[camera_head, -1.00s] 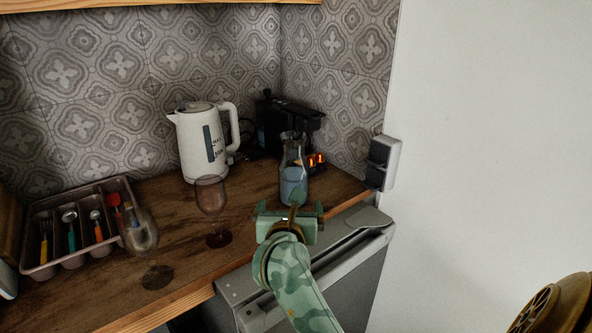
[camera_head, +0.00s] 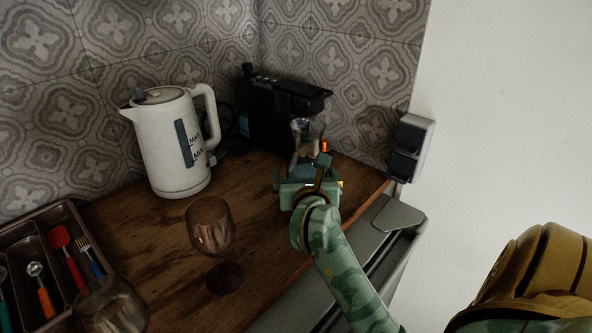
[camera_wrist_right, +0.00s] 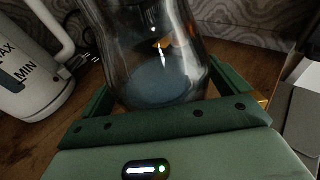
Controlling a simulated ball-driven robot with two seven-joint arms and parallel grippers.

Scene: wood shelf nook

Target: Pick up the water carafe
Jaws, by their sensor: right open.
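The water carafe (camera_head: 304,148) is clear glass with bluish water low in it. It stands upright on the wooden counter near its right end. My right gripper (camera_head: 301,177) is in front of it, partly hiding its lower part. In the right wrist view the carafe (camera_wrist_right: 158,55) stands between the two green fingers of my right gripper (camera_wrist_right: 165,92), which are spread to either side of it. I cannot tell whether either finger touches the glass. My left gripper is not in view.
A white kettle (camera_head: 172,145) and a black coffee machine (camera_head: 275,110) stand behind. A reddish wine glass (camera_head: 212,230) stands left of my right arm, another glass (camera_head: 110,305) at front left. A cutlery tray (camera_head: 66,212) lies at far left. Bare counter (camera_head: 165,230) lies between.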

